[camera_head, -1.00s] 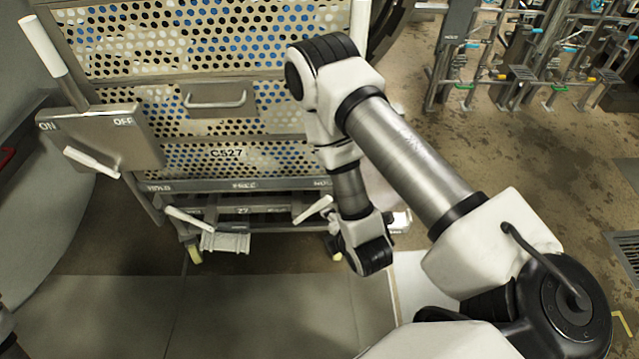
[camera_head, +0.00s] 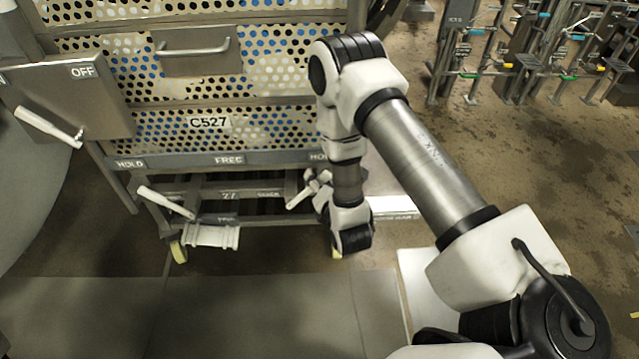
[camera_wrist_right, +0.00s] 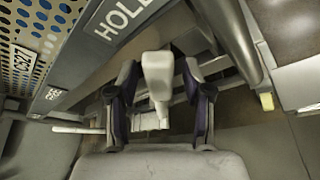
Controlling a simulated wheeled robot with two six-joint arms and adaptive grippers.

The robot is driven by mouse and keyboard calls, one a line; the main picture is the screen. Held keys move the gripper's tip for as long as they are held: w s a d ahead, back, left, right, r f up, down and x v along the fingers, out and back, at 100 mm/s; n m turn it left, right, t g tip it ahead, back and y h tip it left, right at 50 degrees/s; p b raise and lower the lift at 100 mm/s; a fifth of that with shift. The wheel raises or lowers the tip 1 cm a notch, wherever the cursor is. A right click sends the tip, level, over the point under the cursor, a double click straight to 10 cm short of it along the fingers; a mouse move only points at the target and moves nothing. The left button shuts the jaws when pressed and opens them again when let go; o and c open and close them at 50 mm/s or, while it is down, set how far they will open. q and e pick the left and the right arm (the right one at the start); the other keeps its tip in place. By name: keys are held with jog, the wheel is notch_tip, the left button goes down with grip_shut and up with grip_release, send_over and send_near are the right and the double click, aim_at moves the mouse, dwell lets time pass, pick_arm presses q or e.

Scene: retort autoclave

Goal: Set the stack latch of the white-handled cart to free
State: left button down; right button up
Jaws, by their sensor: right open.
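The cart (camera_head: 275,122) with a perforated side and plate C527 stands ahead. Its lower rail (camera_head: 190,161) reads HOLD, FREE, HOLD. Below it are two white-handled levers: a left one (camera_head: 165,202) and a right one (camera_head: 300,198) near the right HOLD mark. A small STACK label (camera_head: 268,194) shows between them. My right gripper (camera_head: 318,188) is at the right lever, partly hidden by my wrist. In the right wrist view, my right gripper (camera_wrist_right: 160,95) is open, with its fingers on either side of a white lever handle (camera_wrist_right: 158,72), gaps showing. My left gripper is out of view.
A box with an OFF mark (camera_head: 75,95) and a white lever (camera_head: 48,127) stands at the left. A white tray-like bracket (camera_head: 212,236) hangs under the cart. Racks (camera_head: 530,55) stand at the back right. The floor in front is clear.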

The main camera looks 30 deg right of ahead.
grip_shut()
jog(key=shift+r, duration=0.1)
